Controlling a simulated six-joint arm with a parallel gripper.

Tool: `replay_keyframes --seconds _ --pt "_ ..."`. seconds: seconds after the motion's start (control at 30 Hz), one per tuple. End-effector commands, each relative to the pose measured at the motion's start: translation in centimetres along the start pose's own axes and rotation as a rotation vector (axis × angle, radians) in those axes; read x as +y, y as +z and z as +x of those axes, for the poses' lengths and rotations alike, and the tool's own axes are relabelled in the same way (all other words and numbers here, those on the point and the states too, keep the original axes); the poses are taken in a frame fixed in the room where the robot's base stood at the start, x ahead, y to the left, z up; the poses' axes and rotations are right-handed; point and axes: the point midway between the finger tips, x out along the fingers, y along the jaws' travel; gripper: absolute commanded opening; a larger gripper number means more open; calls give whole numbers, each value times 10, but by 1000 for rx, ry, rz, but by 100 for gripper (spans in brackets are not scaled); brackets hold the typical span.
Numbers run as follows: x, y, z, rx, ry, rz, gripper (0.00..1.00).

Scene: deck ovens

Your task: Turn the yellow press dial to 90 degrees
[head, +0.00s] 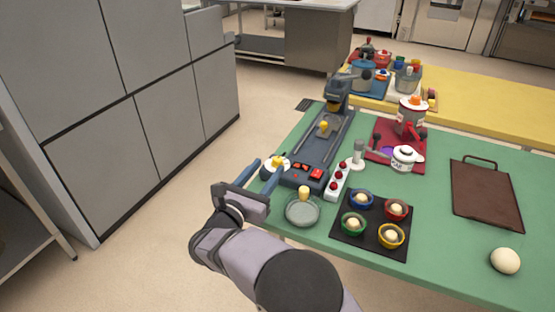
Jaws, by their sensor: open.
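A dial with a yellow knob on a white round plate (277,161) sits at the left front of the dark blue-grey press (318,150), by the green table's left edge. My gripper (265,172) is open, with its blue fingers spread just in front of the dial. The dial shows between and beyond the fingertips. I cannot tell whether either finger touches it. The dial's angle marks are too small to read. A second yellow knob (323,127) stands on the press's rail.
A white strip with red buttons (338,181) and a glass bowl (303,211) holding a yellow-topped piece stand close to the right of my gripper. A black tray (370,226) with coloured cups, a brown board (486,190) and an egg (505,261) lie further right. Floor is open at left.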

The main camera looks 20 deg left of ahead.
Motion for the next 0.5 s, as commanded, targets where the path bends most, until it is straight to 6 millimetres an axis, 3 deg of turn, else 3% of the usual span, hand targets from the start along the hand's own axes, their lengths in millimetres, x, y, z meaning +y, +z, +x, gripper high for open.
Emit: replay_keyframes --seconds 0.1,0.27,0.5 --pt "0 -10 0 -1 -1 1 43" --pt "0 -11 2 -1 -2 3 43" --pt "-1 -11 23 0 -4 2 43"
